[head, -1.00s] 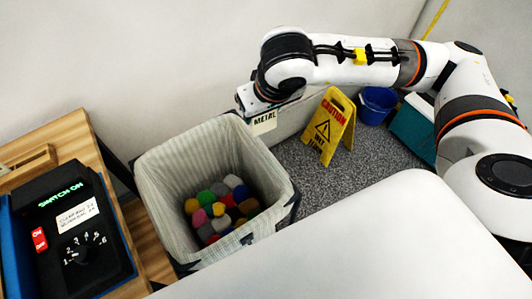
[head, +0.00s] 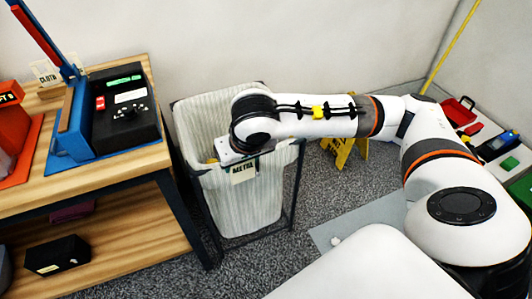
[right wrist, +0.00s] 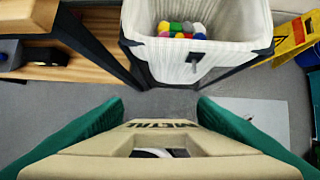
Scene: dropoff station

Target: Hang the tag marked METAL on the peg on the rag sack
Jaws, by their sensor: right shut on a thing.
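The METAL tag (head: 243,172) is a cream card with dark lettering. My right gripper (head: 242,160) is shut on it in front of the rag sack (head: 250,210). In the right wrist view the tag (right wrist: 160,140) lies between the green fingers of the right gripper (right wrist: 160,118), with a slot through it. The rag sack is a pale striped bag in a dark frame, and in the right wrist view (right wrist: 160,58) it holds coloured rags. A small dark peg (right wrist: 195,58) shows on its near face, ahead of and apart from the tag. My left gripper is out of view.
A wooden bench (head: 110,172) with a black switch box (head: 120,112) stands left of the sack. A CLOTH tag (head: 45,72) is at its back. A yellow caution sign (head: 345,152) stands right of the sack. Grey floor lies in front.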

